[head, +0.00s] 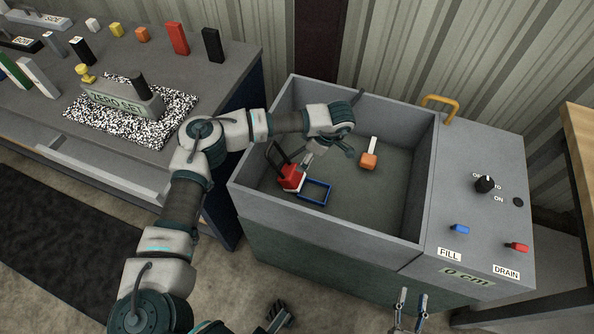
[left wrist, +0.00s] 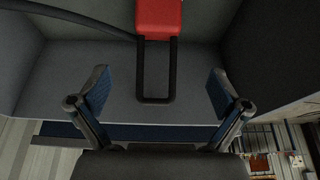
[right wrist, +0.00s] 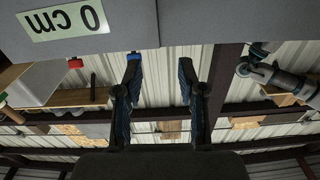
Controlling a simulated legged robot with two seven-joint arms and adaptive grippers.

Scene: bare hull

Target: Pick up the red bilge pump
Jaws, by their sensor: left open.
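The red bilge pump (head: 291,177) stands in the left part of the open grey tank (head: 416,185), with a black loop handle. My left arm reaches over the tank, and its gripper (head: 326,155) is near the pump, partly hidden by the wrist. In the left wrist view the red pump body (left wrist: 159,16) is at the top. Its black handle (left wrist: 155,101) lies between the spread fingers (left wrist: 158,95), apart from both. My right gripper (head: 410,305) is open and empty in front of the tank; the right wrist view shows its fingers (right wrist: 160,72) apart.
A blue rectangular frame (head: 315,192) lies beside the pump on the tank floor. An orange block with a white handle (head: 368,160) is farther right. The tank walls surround them. A control panel (head: 485,215) adjoins the right side, and a cluttered bench (head: 190,62) stands left.

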